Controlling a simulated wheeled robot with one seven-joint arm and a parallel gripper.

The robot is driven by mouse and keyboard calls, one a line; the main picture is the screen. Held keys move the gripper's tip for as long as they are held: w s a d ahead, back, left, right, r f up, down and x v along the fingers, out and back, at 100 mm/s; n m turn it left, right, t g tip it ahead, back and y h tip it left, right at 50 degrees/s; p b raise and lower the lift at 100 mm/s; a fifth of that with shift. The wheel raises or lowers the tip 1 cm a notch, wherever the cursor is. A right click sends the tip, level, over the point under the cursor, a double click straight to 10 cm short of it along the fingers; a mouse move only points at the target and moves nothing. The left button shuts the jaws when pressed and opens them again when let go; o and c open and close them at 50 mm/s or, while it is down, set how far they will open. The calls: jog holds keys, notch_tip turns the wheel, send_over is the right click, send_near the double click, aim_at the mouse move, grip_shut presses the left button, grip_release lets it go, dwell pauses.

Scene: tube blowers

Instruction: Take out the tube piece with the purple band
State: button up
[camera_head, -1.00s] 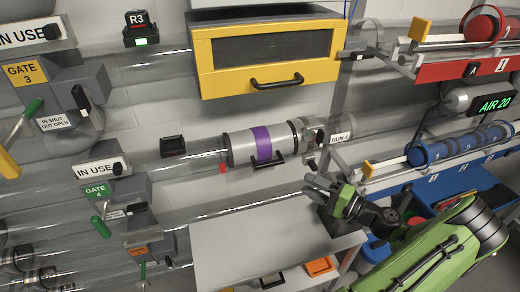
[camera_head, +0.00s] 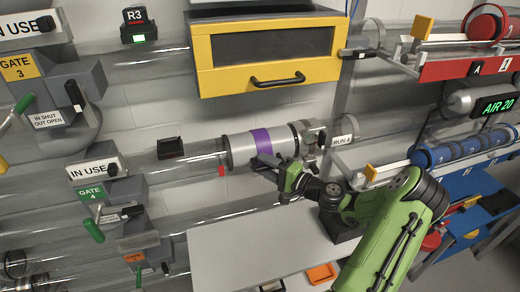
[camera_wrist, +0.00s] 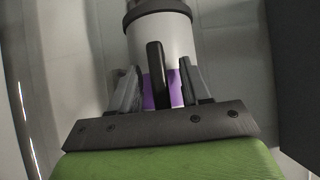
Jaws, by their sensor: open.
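The tube piece with the purple band (camera_head: 261,138) is a grey-white cylinder lying in the clear tube line beside the RUN 4 label. It also shows in the wrist view (camera_wrist: 162,37), with its dark handle (camera_wrist: 156,72) running between my fingers. My gripper (camera_head: 268,164) is at the front of the tube piece, over the handle's place. In the wrist view my gripper's fingers (camera_wrist: 158,90) are apart, one on each side of the handle. I cannot tell whether they touch it. My gripper and arm hide most of the handle in the head view.
A yellow-framed cabinet (camera_head: 264,57) hangs above the tube piece. A grey clamp-like fitting (camera_head: 309,137) sits at its right end. A pale bench (camera_head: 235,255) is below. Gate 4 (camera_head: 92,193) is at left; a rack of blue pieces (camera_head: 460,148) is at right.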

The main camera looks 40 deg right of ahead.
grip_shut()
jog(key=shift+r, duration=0.1)
